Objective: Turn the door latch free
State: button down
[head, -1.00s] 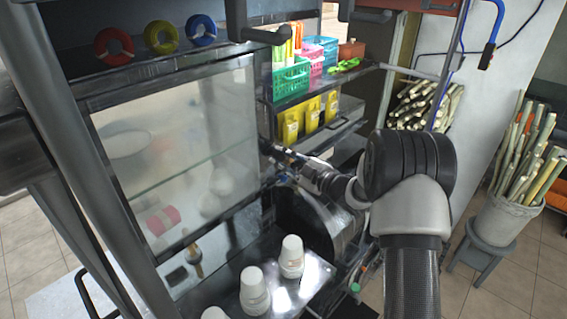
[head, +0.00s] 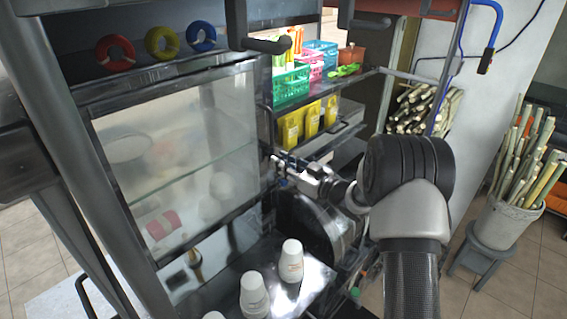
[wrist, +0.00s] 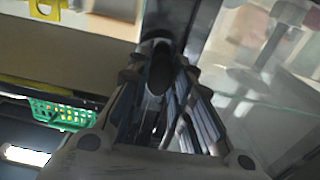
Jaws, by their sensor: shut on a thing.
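The cabinet door (head: 180,150) is a dark-framed clear panel on the left in the head view, and it looks shut. My gripper (head: 277,165) is at the door's right edge, reaching in from the right. In the wrist view my gripper (wrist: 160,72) is shut on a small dark rounded part, the latch (wrist: 160,50), at the frame edge beside the glass. The fingers hide much of the latch, and I cannot tell its exact angle.
White cup stacks (head: 291,262) stand on a metal shelf below the door. Baskets (head: 291,82) and yellow packets (head: 312,120) fill shelves right of the door. A bucket of cane (head: 507,220) stands on a stool at the far right.

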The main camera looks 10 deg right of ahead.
jog(key=shift+m, duration=0.3)
jog(key=c, duration=1.4)
grip_release()
jog(key=v, duration=1.2)
